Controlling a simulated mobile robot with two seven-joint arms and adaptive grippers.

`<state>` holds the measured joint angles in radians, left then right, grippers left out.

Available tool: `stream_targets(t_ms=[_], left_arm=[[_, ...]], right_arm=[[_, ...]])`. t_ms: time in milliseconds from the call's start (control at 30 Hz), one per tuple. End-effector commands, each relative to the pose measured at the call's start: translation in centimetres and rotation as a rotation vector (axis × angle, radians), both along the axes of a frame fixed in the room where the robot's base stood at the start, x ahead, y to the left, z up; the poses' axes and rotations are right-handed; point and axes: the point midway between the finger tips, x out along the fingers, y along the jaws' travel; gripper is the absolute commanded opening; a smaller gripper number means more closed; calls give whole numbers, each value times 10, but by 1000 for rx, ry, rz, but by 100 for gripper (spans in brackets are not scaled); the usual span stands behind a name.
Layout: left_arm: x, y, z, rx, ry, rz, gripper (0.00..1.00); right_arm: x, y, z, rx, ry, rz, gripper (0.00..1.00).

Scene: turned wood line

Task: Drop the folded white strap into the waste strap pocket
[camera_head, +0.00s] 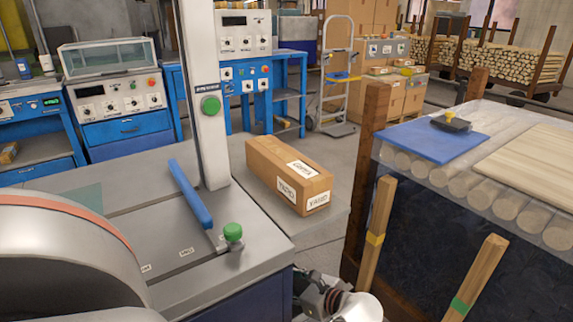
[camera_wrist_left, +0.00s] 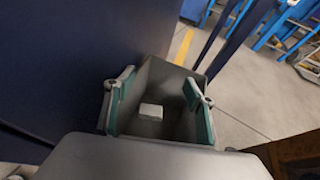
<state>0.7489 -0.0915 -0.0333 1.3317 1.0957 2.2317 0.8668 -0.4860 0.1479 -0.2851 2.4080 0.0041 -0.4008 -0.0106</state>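In the left wrist view my left gripper (camera_wrist_left: 158,105) is open, its two teal-padded fingers wide apart. Beyond and between the fingers is a grey open-topped pocket (camera_wrist_left: 157,72). A small white block, which looks like the folded white strap (camera_wrist_left: 151,111), lies inside the pocket, clear of both fingers. Whether it rests on the bottom is hard to tell. In the head view neither the pocket nor the strap can be made out. Part of my arm shows at the bottom edge there, but no fingertips are clear. My right gripper is not in view.
A grey machine table with a blue-handled lever (camera_head: 190,194) and green knob (camera_head: 233,232) stands in front. A labelled carton (camera_head: 289,175) lies on its right side. Wrapped logs carrying a blue mat (camera_head: 425,143) stand at right, with wooden posts. Floor shows between them.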

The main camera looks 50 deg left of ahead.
Motion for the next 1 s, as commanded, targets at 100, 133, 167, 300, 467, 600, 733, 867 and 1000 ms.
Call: stream_targets(t_ms=[100,133,167,300,467,600,733,867,1000], left_arm=[[0,0,0,0,0,0,54],[0,0,0,0,0,0,54],[0,0,0,0,0,0,54],[0,-2,0,-2,1,0,54],[4,-19,7,-5,-2,-1,54],[7,-40,16,-5,-1,-1,54],[10,-56,23,-3,0,0,54],[12,-66,27,-2,0,1,54],[12,-69,29,-1,0,1,54]], right_arm=[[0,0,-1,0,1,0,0],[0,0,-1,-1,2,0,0],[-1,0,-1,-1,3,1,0],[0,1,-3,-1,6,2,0],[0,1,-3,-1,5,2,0],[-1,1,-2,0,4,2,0],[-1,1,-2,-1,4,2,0],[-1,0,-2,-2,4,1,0],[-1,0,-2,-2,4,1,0]])
